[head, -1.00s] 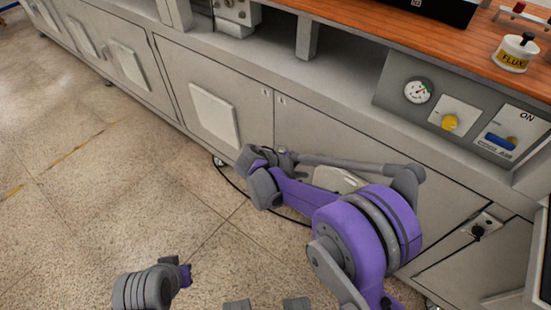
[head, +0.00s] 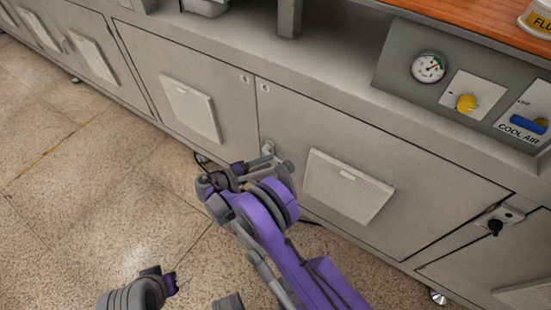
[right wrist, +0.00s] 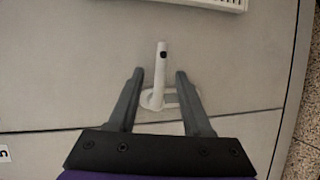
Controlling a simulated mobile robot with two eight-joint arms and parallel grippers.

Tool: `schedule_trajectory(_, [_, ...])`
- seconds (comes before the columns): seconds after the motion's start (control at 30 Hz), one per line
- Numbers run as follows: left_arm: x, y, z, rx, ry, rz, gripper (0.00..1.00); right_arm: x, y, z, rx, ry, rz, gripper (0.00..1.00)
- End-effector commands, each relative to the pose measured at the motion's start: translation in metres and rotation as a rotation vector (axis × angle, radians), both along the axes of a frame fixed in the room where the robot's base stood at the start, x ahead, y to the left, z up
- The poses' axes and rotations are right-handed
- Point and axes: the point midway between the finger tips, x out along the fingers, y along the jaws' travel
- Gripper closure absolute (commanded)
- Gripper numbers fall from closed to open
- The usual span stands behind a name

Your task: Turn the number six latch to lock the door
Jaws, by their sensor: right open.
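A pale latch (right wrist: 160,62) with a bar lever and a dark dot near its free end sits on the grey cabinet door, beside the seam. In the right wrist view the lever points away from the seam, towards the vent. My right gripper (right wrist: 160,74) is open, with one finger on each side of the lever and gaps between; contact is not visible. In the head view the latch (head: 268,149) shows just beyond my right gripper, partly hidden by it. Small number labels (head: 264,87) sit above by the seam, too small to read surely.
Vents (head: 347,186) stand out on the door panels. A black-knobbed latch (head: 496,226) is at the right on another door. A gauge (head: 428,67) and yellow knob (head: 466,103) are on the panel above. The floor (head: 90,190) to the left is clear.

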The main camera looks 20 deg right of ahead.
Motion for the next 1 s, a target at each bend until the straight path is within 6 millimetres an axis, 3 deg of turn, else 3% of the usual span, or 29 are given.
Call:
schedule_trajectory(0.1, [0.0, 0.0, -0.004, 0.0, 0.001, 0.0, 1.0, 0.005, -0.021, -0.005, 0.0, 0.0, -0.002, 0.5])
schedule_trajectory(0.3, [0.001, 0.0, -0.006, 0.0, 0.002, 0.0, 1.0, 0.011, -0.041, -0.01, 0.0, 0.0, -0.001, 0.5])
schedule_trajectory(0.67, [0.001, 0.0, -0.006, 0.0, 0.002, 0.0, 1.0, 0.012, -0.046, -0.01, 0.001, 0.0, 0.0, 0.5])
schedule_trajectory(0.93, [0.001, 0.0, -0.006, 0.0, 0.002, 0.0, 1.0, 0.012, -0.045, -0.01, 0.001, 0.0, 0.0, 0.99])
schedule_trajectory(1.0, [0.001, 0.0, -0.006, 0.0, 0.002, 0.0, 1.0, 0.012, -0.045, -0.01, 0.001, 0.0, 0.0, 1.0])
